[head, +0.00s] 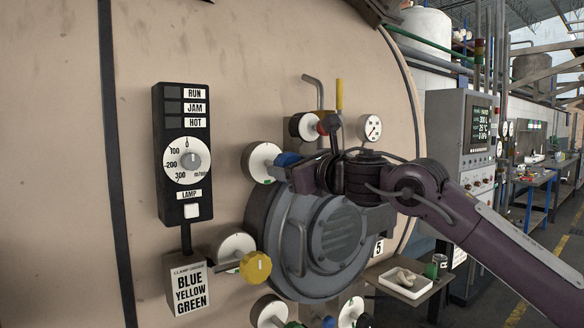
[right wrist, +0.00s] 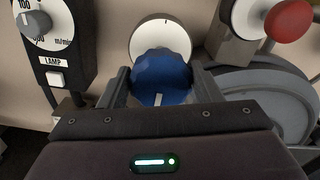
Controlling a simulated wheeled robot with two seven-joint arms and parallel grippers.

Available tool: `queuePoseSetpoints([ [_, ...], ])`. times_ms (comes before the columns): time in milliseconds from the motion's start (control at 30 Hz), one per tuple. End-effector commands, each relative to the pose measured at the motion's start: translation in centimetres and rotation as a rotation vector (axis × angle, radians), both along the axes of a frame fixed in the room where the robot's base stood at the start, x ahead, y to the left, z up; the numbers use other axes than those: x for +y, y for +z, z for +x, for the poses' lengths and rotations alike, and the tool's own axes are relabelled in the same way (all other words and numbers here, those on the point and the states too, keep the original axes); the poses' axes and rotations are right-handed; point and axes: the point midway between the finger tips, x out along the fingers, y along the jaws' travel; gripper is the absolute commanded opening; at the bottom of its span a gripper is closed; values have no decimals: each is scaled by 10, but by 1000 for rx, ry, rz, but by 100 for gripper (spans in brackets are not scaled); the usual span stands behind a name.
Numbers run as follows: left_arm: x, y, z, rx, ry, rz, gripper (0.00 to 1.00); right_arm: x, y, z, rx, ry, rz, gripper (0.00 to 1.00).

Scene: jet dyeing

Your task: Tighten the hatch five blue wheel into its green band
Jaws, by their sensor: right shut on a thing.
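The blue wheel (head: 287,159) sits in front of a round white dial plate (head: 259,160) at the upper left of the grey hatch (head: 330,238), which has a "5" plate (head: 379,247). In the right wrist view the blue wheel (right wrist: 161,76) lies between both fingers, with its white mark pointing down the picture. The white plate (right wrist: 160,35) behind it shows a dark tick at its top. My right gripper (head: 292,176) is shut on the blue wheel. My left gripper is not in view.
A yellow wheel (head: 255,266) is at the hatch's lower left, and a red knob (head: 327,125) is above. A sign (head: 189,287) reads "BLUE YELLOW GREEN". A black control box (head: 183,155) hangs at left. A tray (head: 405,283) stands at lower right.

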Motion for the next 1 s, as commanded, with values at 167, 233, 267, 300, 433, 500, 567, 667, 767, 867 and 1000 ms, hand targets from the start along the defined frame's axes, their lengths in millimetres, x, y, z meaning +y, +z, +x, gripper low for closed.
queuePoseSetpoints([
  [167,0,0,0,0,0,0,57,0,-3,1,4,-2,-4,35],
  [233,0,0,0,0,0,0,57,0,-3,1,4,-2,-4,35],
  [267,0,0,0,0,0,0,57,0,-3,1,4,-2,-4,60],
  [300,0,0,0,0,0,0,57,0,-3,1,5,-2,-3,66],
  [433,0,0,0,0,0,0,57,0,-2,0,3,-1,-2,80],
  [500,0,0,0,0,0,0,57,0,-1,0,2,-1,-2,80],
  [567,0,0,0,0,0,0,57,0,-1,0,3,-1,-1,80],
  [667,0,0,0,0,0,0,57,0,-1,0,2,-1,0,80],
  [767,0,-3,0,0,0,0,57,-3,-2,-4,1,0,-1,80],
  [867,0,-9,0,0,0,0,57,-12,-3,-14,0,-1,2,80],
  [1000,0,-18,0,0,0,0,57,-27,-4,-35,0,-1,0,80],
])
